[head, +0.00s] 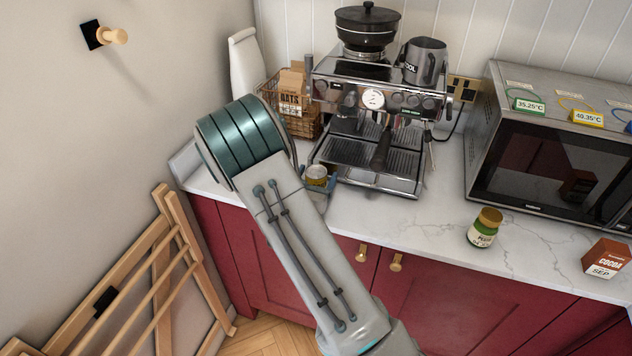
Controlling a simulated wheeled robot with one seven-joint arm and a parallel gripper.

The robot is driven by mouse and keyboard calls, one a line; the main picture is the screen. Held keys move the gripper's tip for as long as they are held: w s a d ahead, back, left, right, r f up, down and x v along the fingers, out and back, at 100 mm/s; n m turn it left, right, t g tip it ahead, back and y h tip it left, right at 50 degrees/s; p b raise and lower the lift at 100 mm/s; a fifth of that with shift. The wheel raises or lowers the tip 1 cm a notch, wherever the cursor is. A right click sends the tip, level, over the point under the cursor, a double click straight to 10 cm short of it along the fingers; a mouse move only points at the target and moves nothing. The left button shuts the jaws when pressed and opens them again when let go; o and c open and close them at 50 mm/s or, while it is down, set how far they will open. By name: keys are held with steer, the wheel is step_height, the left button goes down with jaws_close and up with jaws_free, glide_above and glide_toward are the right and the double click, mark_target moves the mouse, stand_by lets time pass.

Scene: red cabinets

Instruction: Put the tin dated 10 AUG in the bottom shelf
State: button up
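A small tin (316,175) with a yellowish band shows on the counter side of my arm, just left of the coffee machine's base. Its date is too small to read. My gripper (319,187) is mostly hidden behind my arm; bluish-grey parts of it show around the lower part of the tin. I cannot tell whether the fingers are closed on it or only beside it, nor whether the tin touches the counter. No open shelf is in view; the red base cabinets (325,262) under the counter have shut doors.
A coffee machine (372,95) stands behind the tin, with a wire basket (304,122) to its left. A jar (485,228), a cocoa box (606,259) marked SEP and a microwave (545,150) are at right. A wooden rack (150,265) leans at lower left. The front middle counter is clear.

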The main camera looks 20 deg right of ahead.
steer(key=c, duration=1.1)
steer(key=shift+r, duration=0.1)
